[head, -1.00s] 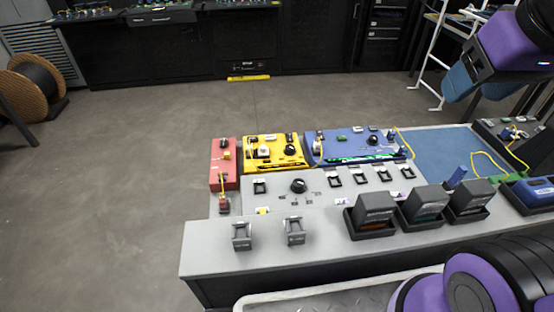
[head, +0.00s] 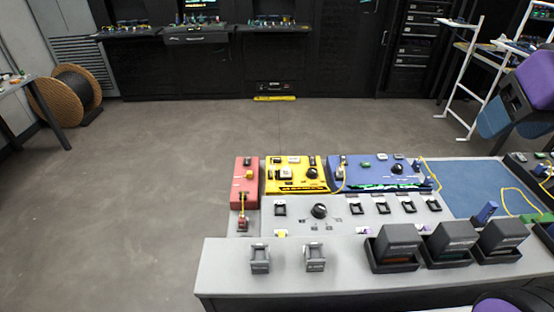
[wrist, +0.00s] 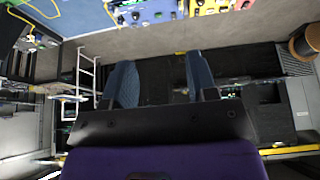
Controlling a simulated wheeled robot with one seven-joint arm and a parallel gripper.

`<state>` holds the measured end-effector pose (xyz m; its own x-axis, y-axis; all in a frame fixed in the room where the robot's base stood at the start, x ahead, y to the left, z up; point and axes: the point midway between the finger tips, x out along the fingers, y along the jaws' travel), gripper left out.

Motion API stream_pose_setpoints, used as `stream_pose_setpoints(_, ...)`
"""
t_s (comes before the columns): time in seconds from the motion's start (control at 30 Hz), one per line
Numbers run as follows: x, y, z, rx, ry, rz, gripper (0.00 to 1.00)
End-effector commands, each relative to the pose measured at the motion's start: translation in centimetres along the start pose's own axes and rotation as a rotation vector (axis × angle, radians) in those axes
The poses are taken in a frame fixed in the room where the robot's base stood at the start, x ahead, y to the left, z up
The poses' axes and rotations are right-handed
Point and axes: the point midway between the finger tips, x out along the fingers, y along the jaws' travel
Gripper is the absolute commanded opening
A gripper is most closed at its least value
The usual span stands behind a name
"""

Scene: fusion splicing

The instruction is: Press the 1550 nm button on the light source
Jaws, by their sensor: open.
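A red box (head: 246,184), a yellow box (head: 297,176) and a wider blue box (head: 376,174) stand side by side on the far part of the grey bench. Each has small buttons or knobs on top. The labels are too small to read, so I cannot tell which is the light source or where its 1550 nm button is. My gripper (wrist: 161,70) is open and empty, its two blue fingers wide apart. In the head view it is at the right edge (head: 493,118), raised and apart from the boxes, which show at the top of the wrist view.
The grey bench (head: 225,262) carries a black knob (head: 319,211), several switches, two small grey holders (head: 260,258) and dark bins (head: 397,247). A blue mat (head: 465,190) with yellow fibre lies right. A white rack (head: 470,100) stands beyond.

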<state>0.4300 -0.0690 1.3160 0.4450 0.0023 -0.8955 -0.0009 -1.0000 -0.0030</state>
Motion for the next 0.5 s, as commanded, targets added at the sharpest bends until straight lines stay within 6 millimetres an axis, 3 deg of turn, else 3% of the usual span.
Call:
stream_pose_setpoints(0.03, 0.0, 0.0, 0.0, 0.0, 0.0, 0.0, 0.4)
stream_pose_setpoints(0.2, 0.0, 0.0, 0.0, 0.0, 0.0, 0.0, 0.01)
stream_pose_setpoints(0.5, 0.0, 0.0, 0.0, 0.0, 0.0, 0.0, 0.0)
